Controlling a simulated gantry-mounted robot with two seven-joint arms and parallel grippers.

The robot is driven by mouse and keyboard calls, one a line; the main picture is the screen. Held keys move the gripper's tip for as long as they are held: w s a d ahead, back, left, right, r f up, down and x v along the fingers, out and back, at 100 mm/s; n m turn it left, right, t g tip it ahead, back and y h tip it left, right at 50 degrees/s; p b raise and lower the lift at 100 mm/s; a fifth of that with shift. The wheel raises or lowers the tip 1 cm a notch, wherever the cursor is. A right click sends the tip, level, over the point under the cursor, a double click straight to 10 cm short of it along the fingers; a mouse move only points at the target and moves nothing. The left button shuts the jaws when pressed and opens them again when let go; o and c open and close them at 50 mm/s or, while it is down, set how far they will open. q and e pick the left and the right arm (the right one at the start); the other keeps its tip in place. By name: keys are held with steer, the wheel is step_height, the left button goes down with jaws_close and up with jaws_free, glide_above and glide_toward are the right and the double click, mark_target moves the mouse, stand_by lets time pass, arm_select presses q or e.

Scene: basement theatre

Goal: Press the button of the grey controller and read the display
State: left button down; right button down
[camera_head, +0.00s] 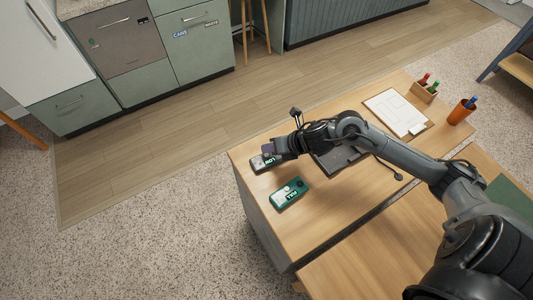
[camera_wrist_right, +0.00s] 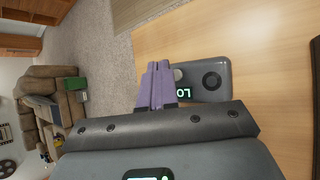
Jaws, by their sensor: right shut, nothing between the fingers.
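The grey controller (camera_head: 257,165) lies near the left corner of the wooden desk, partly hidden by my right gripper (camera_head: 268,149). In the right wrist view the controller (camera_wrist_right: 220,92) shows a dark round ring, a pale round button beside the fingers and a lit display. The display is partly covered; "LO" shows there, and the head view seems to read "LOW". My right gripper's purple fingers (camera_wrist_right: 158,68) are shut and empty, over the controller's left end. I cannot tell whether they touch it. My left gripper is not in view.
A green device (camera_head: 289,193) with a lit display lies nearer on the desk (camera_head: 325,215). Behind my arm are a dark flat object (camera_head: 338,160), a clipboard (camera_head: 396,110), a small box with markers (camera_head: 425,94) and an orange cup (camera_head: 461,111).

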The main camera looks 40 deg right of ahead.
mark_target(270, 156)
steer(key=shift+r+p, duration=1.85)
steer(key=shift+r, duration=0.65)
steer(key=shift+s+f, duration=0.1)
steer(key=shift+m+g+y, duration=0.4)
steer(key=shift+g+y, duration=0.1)
steer(key=shift+g, duration=0.1)
steer(key=s+a+f+p, duration=0.1)
steer(key=s+a+f, duration=0.1)
steer(key=s+a, duration=0.1)
steer(key=s+a+f+p, duration=0.1)
steer(key=shift+s+a+p, duration=0.25)
steer(key=shift+s+p, duration=0.05)
steer(key=shift+p, duration=0.05)
steer(key=shift+m+y, duration=0.4)
steer(key=shift+y, duration=0.2)
steer(key=s+a, duration=0.1)
steer(key=s+a+p, duration=0.1)
steer(key=a, duration=0.2)
steer(key=shift+s+a+p, duration=0.2)
steer(key=shift+s+p, duration=0.1)
steer(key=shift+s, duration=0.1)
steer(key=s+a+r+m+h+p, duration=0.3)
steer(key=s+a+r+m+p, duration=0.3)
steer(key=m, duration=0.8)
steer(key=s+d+m+g+h, duration=0.2)
steer(key=s+d+m, duration=0.3)
steer(key=m, duration=0.9)
steer(key=shift+s+d+r+g+h+b, duration=0.2)
steer(key=shift+s+g+h+b, duration=0.25)
steer(key=shift+s+g, duration=0.55)
